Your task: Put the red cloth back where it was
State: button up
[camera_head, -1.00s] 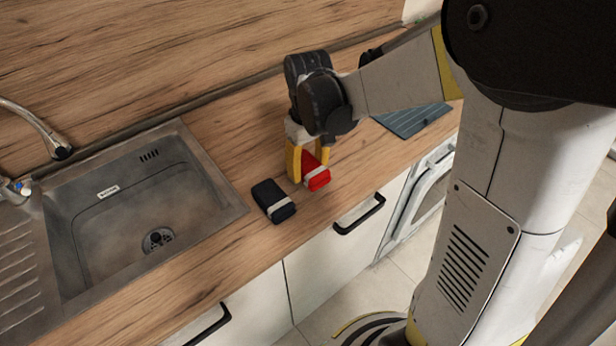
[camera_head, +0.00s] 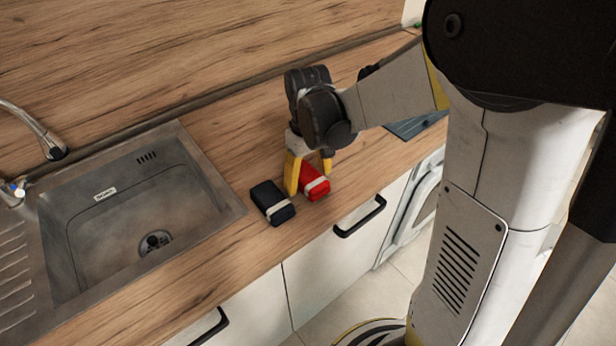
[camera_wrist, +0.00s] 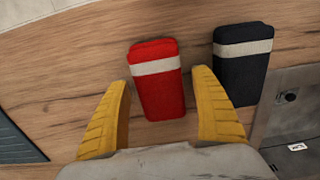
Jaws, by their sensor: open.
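The red cloth (camera_head: 315,184) is a folded bundle with a pale band, lying on the wooden counter right of the sink. In the wrist view the red cloth (camera_wrist: 158,92) lies ahead of and between my two yellow fingers, with a gap on each side. My gripper (camera_head: 308,176) is open and points down at the counter, partly hiding the cloth in the head view. It also shows in the wrist view (camera_wrist: 163,112), with nothing held.
A dark navy cloth (camera_head: 271,203) with a pale band lies close beside the red one, toward the sink (camera_head: 140,215). It also shows in the wrist view (camera_wrist: 243,75). A dark ridged panel (camera_head: 415,127) lies farther right. The counter's front edge is close.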

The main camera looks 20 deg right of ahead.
aim_at(308, 175)
notch_tip(308, 175, up, 11)
jog(key=p, duration=0.4)
jog(key=s+r+m+t, duration=0.1)
jog(key=s+r+t, duration=0.1)
jog(key=s, duration=0.4)
jog(key=s+r+m+t, duration=0.2)
jog(key=s+r+t, duration=0.1)
jog(key=s+t, duration=0.2)
jog(key=shift+s+r+m+p, duration=0.3)
jog(key=shift+s+r, duration=0.05)
jog(key=shift+s, duration=0.5)
